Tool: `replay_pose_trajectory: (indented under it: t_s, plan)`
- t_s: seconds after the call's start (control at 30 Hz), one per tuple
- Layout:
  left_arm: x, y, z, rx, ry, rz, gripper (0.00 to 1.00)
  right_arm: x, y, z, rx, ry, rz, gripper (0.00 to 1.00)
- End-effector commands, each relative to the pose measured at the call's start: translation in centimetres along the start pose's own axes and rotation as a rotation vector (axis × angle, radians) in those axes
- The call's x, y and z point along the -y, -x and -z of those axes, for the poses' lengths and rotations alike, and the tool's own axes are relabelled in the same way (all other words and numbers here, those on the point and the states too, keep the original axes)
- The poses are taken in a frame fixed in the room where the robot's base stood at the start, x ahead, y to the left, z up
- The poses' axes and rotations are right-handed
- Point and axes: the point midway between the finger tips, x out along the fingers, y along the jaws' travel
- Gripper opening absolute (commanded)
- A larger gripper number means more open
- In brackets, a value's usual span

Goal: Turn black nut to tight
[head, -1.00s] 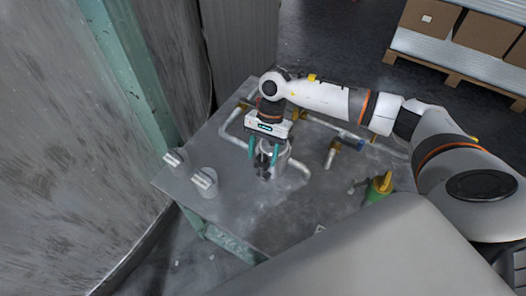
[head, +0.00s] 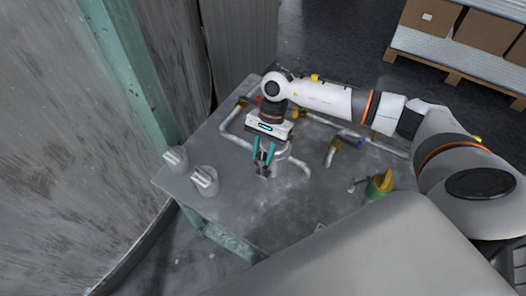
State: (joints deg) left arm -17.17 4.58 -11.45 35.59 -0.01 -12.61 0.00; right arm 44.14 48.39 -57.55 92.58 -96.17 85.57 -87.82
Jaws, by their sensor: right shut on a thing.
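The black nut (head: 262,169) is a small dark piece at the front of the grey glass-tubing assembly on the table, largely hidden between the fingers. My right gripper (head: 263,158) points down over it from a white wrist, its two teal fingers closed in on the dark piece. Grey tubing (head: 299,164) curves out to the right just beside the gripper. The fingers hide the nut's fit on the tubing, so I cannot tell how tight it is. My left gripper is out of view.
The grey table (head: 240,215) has free room at its front. Two grey knobbed fittings (head: 204,181) stand near its left edge. A green and yellow piece (head: 379,186) stands at the right. Another pipe piece (head: 331,153) stands behind, under my right arm.

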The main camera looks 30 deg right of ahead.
Motion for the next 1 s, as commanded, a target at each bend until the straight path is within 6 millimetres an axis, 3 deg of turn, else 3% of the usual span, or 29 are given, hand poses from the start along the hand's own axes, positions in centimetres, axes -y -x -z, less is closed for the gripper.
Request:
replay_pose_trajectory:
  t_s: [0.6,1.0]
  plan:
    - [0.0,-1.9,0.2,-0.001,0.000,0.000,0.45,0.2,0.0,-0.1,0.002,-0.366,-0.154,0.07]
    - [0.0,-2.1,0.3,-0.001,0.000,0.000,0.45,0.2,0.1,0.0,0.001,-0.445,-0.187,0.07]
